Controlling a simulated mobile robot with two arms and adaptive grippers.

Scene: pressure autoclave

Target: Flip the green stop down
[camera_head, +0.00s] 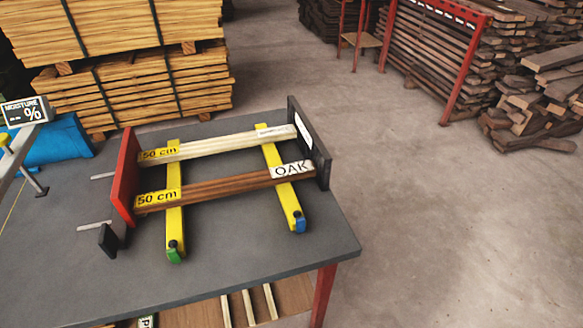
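The green stop (174,256) sits at the near end of the left yellow bar (175,215), with a small dark knob at its top. Whether it is raised or folded down is too small to tell. A similar blue stop (300,224) sits at the near end of the right yellow bar (283,190). Neither of my grippers shows in the head view, and nothing is seen touching the green stop.
Two boards, one pale (220,146) and one brown marked OAK (225,188), lie across the bars between a red plate (123,180) and a black plate (310,140). The grey table (270,255) is clear in front. A blue object (50,143) lies at its back left.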

